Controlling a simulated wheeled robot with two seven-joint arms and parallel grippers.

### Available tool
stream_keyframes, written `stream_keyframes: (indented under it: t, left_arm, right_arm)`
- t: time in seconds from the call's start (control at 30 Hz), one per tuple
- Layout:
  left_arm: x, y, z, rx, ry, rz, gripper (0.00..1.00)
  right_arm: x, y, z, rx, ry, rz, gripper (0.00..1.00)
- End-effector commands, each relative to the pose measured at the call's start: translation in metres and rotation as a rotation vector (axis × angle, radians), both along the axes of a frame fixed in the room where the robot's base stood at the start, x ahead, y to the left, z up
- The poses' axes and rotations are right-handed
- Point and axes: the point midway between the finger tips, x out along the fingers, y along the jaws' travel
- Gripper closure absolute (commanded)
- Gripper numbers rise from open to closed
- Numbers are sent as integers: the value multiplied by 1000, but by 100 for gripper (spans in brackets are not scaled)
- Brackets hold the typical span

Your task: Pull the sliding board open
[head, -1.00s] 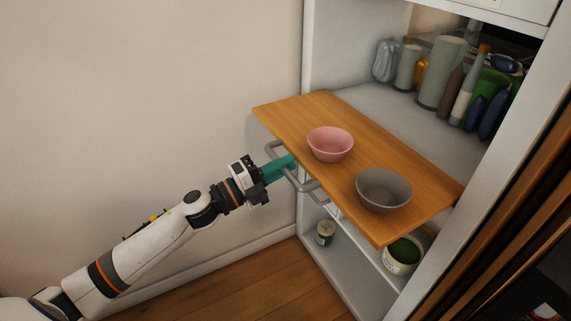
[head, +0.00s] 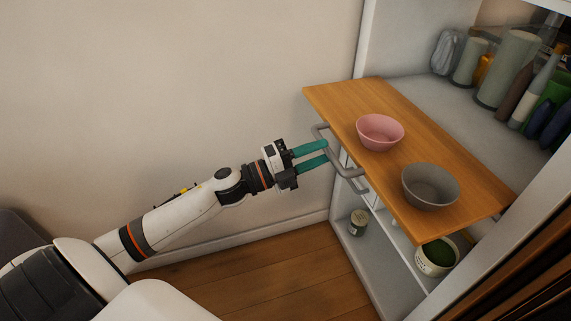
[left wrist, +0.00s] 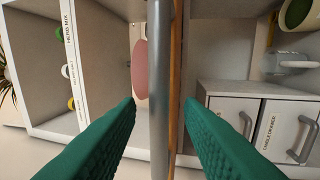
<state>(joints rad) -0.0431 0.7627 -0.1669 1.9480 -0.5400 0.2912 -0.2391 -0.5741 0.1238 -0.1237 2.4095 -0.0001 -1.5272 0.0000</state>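The wooden sliding board (head: 440,155) extends out of the white shelf unit, with a grey bar handle (head: 345,168) along its front edge. My left gripper (head: 327,152) is open, its two green fingers pointing at the handle. In the left wrist view the handle bar (left wrist: 160,60) stands upright in the picture between the parted fingertips (left wrist: 159,103), with gaps on both sides; the board (left wrist: 176,60) shows edge-on behind it. The fingers do not grip the bar. My right gripper is not in view.
A pink bowl (head: 380,132) and a grey bowl (head: 430,186) stand on the board. Bottles and jars (head: 505,70) stand on the shelf behind. Below are a small can (head: 358,223) and a tub (head: 436,256). The floor in front is clear.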

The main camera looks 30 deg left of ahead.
Motion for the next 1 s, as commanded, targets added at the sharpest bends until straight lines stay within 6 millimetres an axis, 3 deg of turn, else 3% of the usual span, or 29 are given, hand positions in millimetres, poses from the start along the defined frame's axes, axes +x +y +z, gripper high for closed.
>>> stream_keyframes:
  t: [0.3, 0.5, 1.0]
  left_arm:
    - [-45, 34, -13, 1, 5, 2, 66]
    - [-64, 50, -17, 0, 4, 1, 66]
    - [-72, 56, -18, 1, 0, 0, 66]
  right_arm:
    - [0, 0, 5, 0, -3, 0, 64]
    - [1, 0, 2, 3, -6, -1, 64]
    - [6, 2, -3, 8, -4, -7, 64]
